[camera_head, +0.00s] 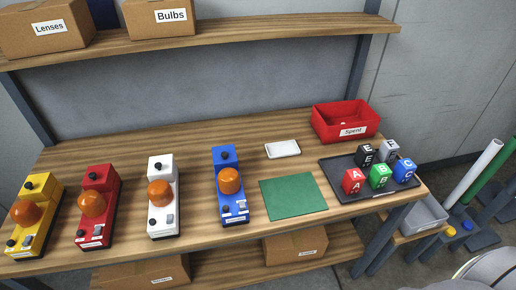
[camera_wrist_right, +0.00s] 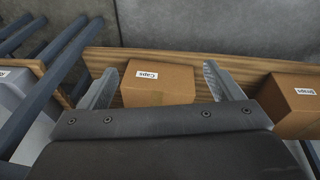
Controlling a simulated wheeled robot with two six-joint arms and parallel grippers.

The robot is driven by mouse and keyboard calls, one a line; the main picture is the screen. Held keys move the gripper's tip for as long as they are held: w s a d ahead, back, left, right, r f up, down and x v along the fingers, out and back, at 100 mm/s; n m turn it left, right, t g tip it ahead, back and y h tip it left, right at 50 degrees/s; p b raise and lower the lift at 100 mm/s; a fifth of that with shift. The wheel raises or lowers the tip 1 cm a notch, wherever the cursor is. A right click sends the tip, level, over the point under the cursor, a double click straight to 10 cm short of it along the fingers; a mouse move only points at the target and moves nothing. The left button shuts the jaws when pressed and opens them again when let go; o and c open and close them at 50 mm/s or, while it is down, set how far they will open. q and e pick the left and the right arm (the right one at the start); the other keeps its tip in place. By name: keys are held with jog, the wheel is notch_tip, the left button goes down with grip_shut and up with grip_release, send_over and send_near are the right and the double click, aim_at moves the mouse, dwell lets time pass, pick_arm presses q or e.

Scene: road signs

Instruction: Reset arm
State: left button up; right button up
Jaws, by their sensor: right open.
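My right gripper (camera_wrist_right: 157,85) shows in the right wrist view with its two fingers spread wide apart and nothing between them. Beyond the fingers, a cardboard box labelled "Caps" (camera_wrist_right: 160,88) sits on a lower wooden shelf. In the head view neither gripper shows; a pale rounded part of mine is at the bottom right corner. On the workbench (camera_head: 225,140) stand four lamp units with orange domes: yellow (camera_head: 37,190), red (camera_head: 98,180), white (camera_head: 162,167) and blue (camera_head: 224,158).
A green mat (camera_head: 292,196), a white plate (camera_head: 282,148), a red "Spent" bin (camera_head: 345,121) and a dark tray (camera_head: 345,192) with several lettered blocks occupy the bench's right. Boxes "Lenses" (camera_head: 45,40) and "Bulbs" (camera_head: 160,28) sit on the upper shelf. A grey bin (camera_head: 424,216) stands at right.

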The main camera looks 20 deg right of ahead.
jog(key=s+f+b, duration=0.3)
jog(key=s+f, duration=0.4)
jog(key=f, duration=0.4)
jog(key=s+a+f+g+b, duration=0.1)
jog(key=s+f+b, duration=0.2)
jog(key=s+f, duration=0.5)
notch_tip(320, 180, down, 4)
jog(key=shift+a+f, duration=0.1)
jog(key=shift+a, duration=0.1)
dwell(0.4)
